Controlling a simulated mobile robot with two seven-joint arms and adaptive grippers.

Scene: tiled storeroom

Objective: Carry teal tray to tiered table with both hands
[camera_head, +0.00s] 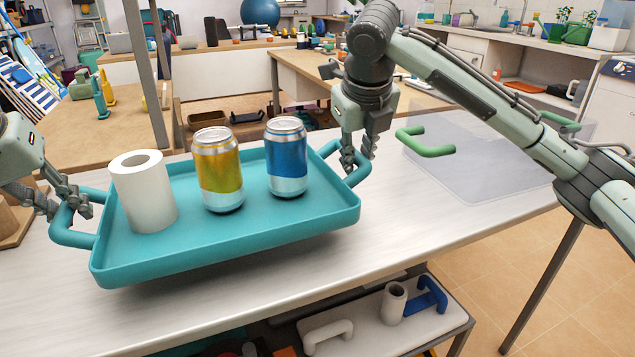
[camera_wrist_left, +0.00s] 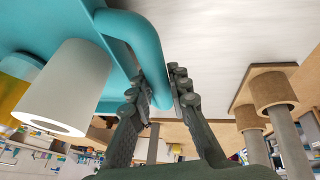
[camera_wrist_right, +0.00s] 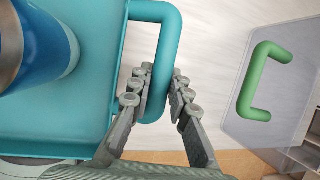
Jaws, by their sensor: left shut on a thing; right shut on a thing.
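The teal tray (camera_head: 225,245) is over the near part of a white table (camera_head: 440,215). Whether its base touches the tabletop is hard to tell. On the tray stand a white hollow roll (camera_head: 143,195), a yellow can (camera_head: 218,172) and a blue can (camera_head: 286,160), all upright. My left gripper (camera_head: 68,205) is shut on the tray's left handle; this grip also shows in the left wrist view (camera_wrist_left: 155,95). My right gripper (camera_head: 355,165) is shut on the right handle, also seen in the right wrist view (camera_wrist_right: 155,90). A tiered table cannot be identified for certain.
A clear tray with green handles (camera_head: 425,145) lies on the white table to the right. A lower shelf beneath holds a white tray (camera_head: 375,330). Brown cylinders on a board (camera_wrist_left: 265,90) stand left of the teal tray. Wooden tables (camera_head: 130,110) stand behind.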

